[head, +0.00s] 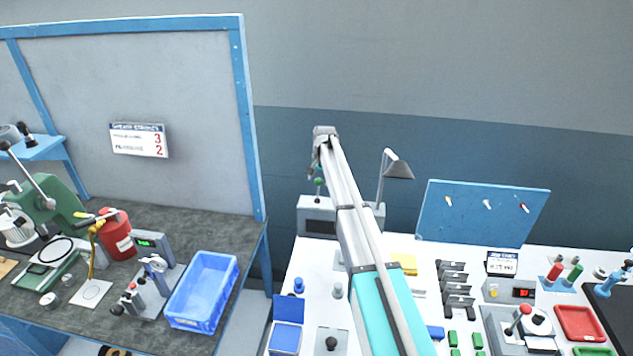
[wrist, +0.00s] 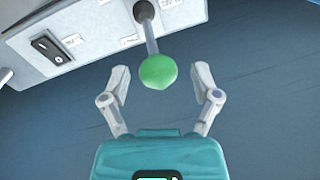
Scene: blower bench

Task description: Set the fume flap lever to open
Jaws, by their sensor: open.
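The fume flap lever, a grey rod with a green ball knob (wrist: 158,72), shows in the wrist view. Its rod rises from a round dark pivot on a light grey box (wrist: 85,25). My gripper (wrist: 161,85) is open, with one finger on each side of the green knob and a gap to both. I cannot tell how deep the knob sits between the fingers. In the head view the green knob (head: 319,181) shows small above the grey box (head: 317,227), just below my gripper (head: 314,172). The lettering beside the lever is too small to read.
A black rocker switch (wrist: 46,47) sits on the box left of the lever. A desk lamp (head: 397,168) stands right of my arm in the head view. A blue pegboard (head: 480,213) stands farther right. The white bench in front holds several small parts.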

